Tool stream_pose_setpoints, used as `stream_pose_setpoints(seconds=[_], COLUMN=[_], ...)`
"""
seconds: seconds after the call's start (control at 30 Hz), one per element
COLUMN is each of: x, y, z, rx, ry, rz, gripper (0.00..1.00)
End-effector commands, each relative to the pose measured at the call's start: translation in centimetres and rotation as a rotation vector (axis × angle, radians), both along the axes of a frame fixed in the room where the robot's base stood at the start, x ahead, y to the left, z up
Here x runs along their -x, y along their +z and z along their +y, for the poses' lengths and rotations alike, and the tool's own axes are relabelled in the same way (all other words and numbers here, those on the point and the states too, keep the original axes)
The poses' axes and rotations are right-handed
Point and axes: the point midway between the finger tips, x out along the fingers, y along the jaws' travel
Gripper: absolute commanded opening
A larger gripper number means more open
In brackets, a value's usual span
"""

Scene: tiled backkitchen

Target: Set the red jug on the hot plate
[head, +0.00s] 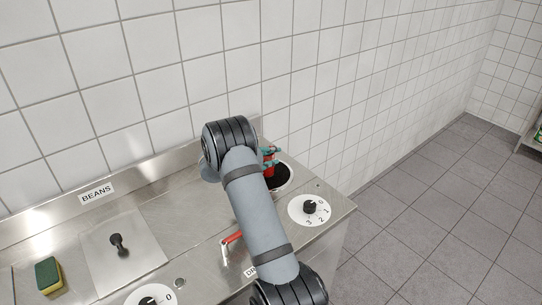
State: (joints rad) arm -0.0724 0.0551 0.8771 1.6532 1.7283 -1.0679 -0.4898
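The red jug (269,169) shows in the head view as a small red patch just right of my arm, over the left part of the black hot plate (283,181). My arm hides most of the jug and the plate's left side. The teal fingers of my gripper (269,156) are at the jug, near its upper part. The rest of the gripper is behind the arm. I cannot tell whether the fingers are closed on the jug, or whether its base touches the plate.
A white dial with a black knob (309,208) is in front of the plate. A red lever (231,237) is beside my arm. A lid with a black handle (117,243) and a sponge (47,275) are at left. A tiled wall (330,70) rises behind.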

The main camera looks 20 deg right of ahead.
Motion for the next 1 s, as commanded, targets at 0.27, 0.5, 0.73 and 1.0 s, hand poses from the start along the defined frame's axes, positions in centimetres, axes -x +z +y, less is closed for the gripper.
stream_pose_setpoints(seconds=[0.27, 0.5, 0.73, 1.0], x=[0.5, 2.8, 4.7, 5.4], y=[0.9, 3.1, 5.0, 5.6], z=[1.1, 5.1, 8.2, 9.3], rx=[-0.001, 0.0, 0.0, 0.0], ry=[0.002, 0.004, 0.001, 0.0], rz=[-0.002, -0.004, -0.002, 0.0], gripper=[0.25, 0.25, 0.25, 0.25])
